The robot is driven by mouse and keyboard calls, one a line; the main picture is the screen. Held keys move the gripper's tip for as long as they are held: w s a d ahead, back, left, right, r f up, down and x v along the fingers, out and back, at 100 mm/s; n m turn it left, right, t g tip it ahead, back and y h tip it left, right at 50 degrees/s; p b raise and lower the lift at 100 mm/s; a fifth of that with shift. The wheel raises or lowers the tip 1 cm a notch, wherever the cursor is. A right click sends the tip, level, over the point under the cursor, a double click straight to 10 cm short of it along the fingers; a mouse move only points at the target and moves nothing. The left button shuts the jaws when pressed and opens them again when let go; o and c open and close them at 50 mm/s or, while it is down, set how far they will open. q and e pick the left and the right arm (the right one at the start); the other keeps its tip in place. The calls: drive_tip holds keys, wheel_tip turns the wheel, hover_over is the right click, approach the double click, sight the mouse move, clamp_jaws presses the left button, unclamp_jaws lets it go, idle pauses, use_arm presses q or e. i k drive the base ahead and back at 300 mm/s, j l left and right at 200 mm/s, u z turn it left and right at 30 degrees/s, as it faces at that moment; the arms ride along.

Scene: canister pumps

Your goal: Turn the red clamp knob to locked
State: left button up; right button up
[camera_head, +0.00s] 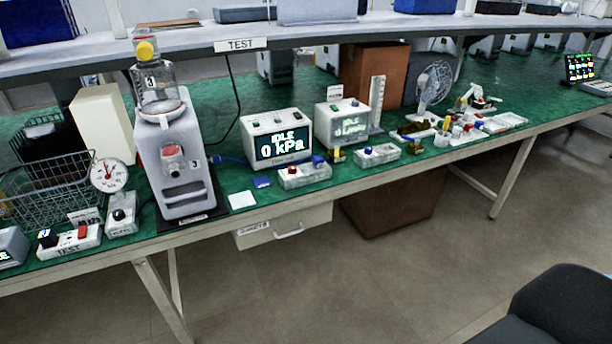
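A grey pump stand (182,190) marked 3 stands on the green bench mat, with a clear canister (157,82) with a yellow cap seated on its top. A red knob (172,151) sits on the front of the stand, below the canister. It is small here, and I cannot tell whether it is at locked. Other red controls are a red button (292,170) on a small box in front of the kPa display and a red switch (83,232) on the TEST box. Neither of my grippers is in view.
A wire basket (50,190) and a round dial gauge (109,174) stand left of the stand. A shelf (330,34) labelled TEST runs above. A dark chair-like shape (565,305) is at lower right; the floor between is clear.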

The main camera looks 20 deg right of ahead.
sight(292, 170)
drive_tip(key=i+l, duration=0.2)
drive_tip(key=l, duration=0.2)
drive_tip(key=i+l, duration=0.15)
drive_tip(key=l, duration=0.2)
drive_tip(key=i+l, duration=0.2)
drive_tip(key=l, duration=0.2)
drive_tip(key=i+l, duration=0.15)
drive_tip(key=l, duration=0.2)
drive_tip(key=i+l, duration=0.2)
drive_tip(key=l, duration=0.2)
drive_tip(key=i+l, duration=0.2)
drive_tip(key=l, duration=0.15)
drive_tip(key=i+l, duration=0.15)
drive_tip(key=l, duration=0.25)
drive_tip(key=u, duration=0.05)
